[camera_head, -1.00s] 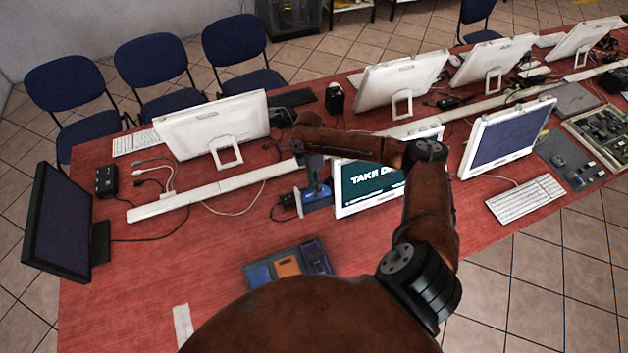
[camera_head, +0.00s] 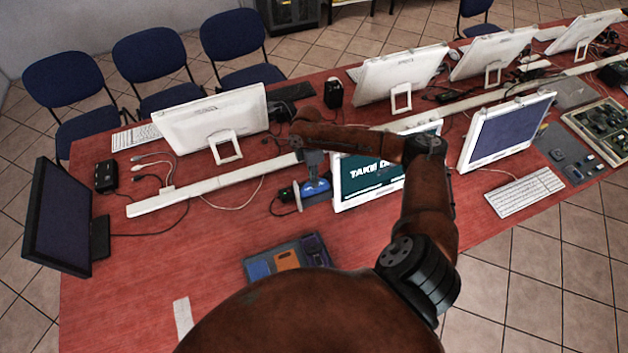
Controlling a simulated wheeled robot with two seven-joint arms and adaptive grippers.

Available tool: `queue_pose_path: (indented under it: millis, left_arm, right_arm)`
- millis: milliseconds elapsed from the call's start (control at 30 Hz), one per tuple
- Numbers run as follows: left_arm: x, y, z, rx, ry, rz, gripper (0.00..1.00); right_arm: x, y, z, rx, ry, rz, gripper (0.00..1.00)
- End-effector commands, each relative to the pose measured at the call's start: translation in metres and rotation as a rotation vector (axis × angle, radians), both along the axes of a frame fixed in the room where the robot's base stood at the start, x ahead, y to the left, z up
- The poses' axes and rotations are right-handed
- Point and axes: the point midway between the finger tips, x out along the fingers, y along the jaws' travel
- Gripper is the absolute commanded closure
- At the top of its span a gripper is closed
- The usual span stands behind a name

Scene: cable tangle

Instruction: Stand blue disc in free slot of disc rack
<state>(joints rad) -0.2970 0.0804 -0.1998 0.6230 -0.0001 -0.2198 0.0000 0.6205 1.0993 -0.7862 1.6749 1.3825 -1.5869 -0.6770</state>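My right gripper (camera_head: 314,172) points down beside the left edge of the lit screen, at the end of the brown arm. A small blue piece, which looks like the blue disc (camera_head: 317,188), shows directly at its fingertips. The fingers are too small and dark to tell whether they are closed on it. A grey block-like thing (camera_head: 312,201), possibly the disc rack, is just under and around the blue piece. Its slots cannot be made out, nor whether the disc is inside one. My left gripper is not in view.
A dark tray (camera_head: 250,282) with blue, orange and purple pieces lies on the red table (camera_head: 130,300). The lit screen (camera_head: 350,195) stands close right of the gripper. A white cable trunk (camera_head: 190,192) and loose cables run behind. The table's left front is mostly clear.

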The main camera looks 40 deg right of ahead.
Motion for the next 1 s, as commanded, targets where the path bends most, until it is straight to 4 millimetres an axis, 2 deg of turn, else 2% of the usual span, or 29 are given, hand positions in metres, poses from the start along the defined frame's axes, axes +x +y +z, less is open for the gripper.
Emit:
queue_pose_path:
  millis: [267,1000]
  left_arm:
    - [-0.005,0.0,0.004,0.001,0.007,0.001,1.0]
    - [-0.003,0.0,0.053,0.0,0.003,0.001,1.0]
  right_arm:
    - [0.001,0.0,0.005,0.0,-0.001,0.0,1.0]
    - [0.011,-0.003,0.054,0.0,0.0,0.0,1.0]
